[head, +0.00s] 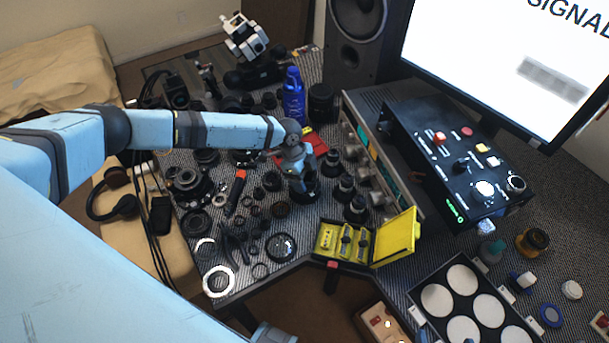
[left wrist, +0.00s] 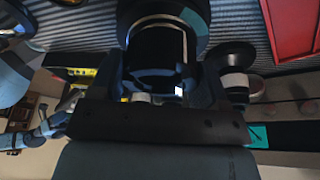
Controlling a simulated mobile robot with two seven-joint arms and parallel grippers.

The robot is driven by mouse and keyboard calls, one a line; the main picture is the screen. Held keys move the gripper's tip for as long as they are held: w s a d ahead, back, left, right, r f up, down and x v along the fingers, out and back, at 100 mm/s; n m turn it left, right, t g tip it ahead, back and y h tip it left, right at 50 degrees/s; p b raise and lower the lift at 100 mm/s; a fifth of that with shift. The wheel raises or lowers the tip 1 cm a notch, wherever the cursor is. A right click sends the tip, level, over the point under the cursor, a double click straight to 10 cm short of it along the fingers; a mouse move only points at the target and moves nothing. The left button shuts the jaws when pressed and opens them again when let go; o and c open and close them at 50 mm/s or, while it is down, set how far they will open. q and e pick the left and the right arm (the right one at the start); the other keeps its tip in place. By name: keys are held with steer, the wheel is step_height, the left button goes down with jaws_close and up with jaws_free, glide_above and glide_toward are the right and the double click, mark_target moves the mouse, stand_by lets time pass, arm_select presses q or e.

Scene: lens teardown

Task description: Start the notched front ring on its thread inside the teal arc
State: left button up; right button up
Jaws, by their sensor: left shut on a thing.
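My left gripper (head: 305,194) reaches in over the dark, ribbed mat (head: 240,265) and points down among the lens parts. In the left wrist view my left gripper (left wrist: 165,85) is shut on a dark cylindrical lens part (left wrist: 158,48) with a pale band near its top. A wider dark round shape lies behind that part, and I cannot tell whether the two touch. I cannot pick out the notched front ring or its thread for certain.
An open yellow case (head: 345,243) stands in front of my gripper. Dark cylinders (head: 356,208) stand close on its right. Rings and small parts crowd the left. A blue bottle (head: 293,97) stands behind. A black control box (head: 458,160) and a white-disc tray (head: 428,300) are right.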

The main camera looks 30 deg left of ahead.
arm_select(q)
steer(key=shift+f, duration=0.3)
arm_select(e)
steer(key=shift+f, duration=0.15)
stand_by(0.4)
arm_select(q)
steer(key=o, duration=1)
